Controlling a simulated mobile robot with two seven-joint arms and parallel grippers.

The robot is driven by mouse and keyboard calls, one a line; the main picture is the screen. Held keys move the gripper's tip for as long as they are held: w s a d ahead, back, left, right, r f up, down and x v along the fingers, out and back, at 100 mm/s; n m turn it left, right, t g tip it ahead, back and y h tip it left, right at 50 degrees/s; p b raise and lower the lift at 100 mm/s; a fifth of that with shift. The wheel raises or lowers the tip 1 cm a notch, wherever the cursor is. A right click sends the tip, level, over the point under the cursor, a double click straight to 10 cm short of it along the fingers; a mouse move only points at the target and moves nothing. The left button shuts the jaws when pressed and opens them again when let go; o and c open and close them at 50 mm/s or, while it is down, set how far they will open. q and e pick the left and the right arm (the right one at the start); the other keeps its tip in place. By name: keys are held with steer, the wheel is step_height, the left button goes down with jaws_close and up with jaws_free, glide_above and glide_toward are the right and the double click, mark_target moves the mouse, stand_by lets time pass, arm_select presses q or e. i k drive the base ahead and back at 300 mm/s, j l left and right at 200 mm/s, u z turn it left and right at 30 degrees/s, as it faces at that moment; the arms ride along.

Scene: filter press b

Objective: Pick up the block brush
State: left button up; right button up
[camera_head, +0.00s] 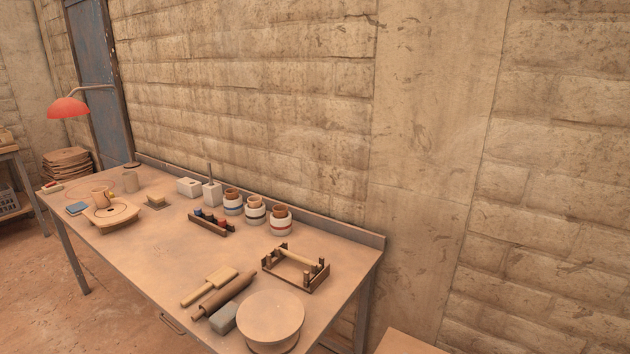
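I cannot tell for certain which thing is the block brush. A pale wooden tool with a broad flat head and a narrow handle (210,287) lies near the front edge. A grey-green block (223,318) lies to its lower right, against a round tan disc (271,316). Bristles cannot be made out on any of them. Neither of my grippers shows in the head view.
The long table (150,255) runs along the brick wall. A brown roller (229,293) lies beside the pale tool. A wooden frame (296,268) and several banded jars (280,220) stand to the right and back. A red lamp (68,107) hangs over the far left.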

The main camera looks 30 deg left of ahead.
mark_target(155, 199)
steer(key=u, duration=2.15)
steer(key=i+j+u, duration=0.15)
steer(key=u, duration=0.85)
steer(key=i, duration=3.85)
steer(key=j+u, duration=0.05)
steer(key=j, duration=0.05)
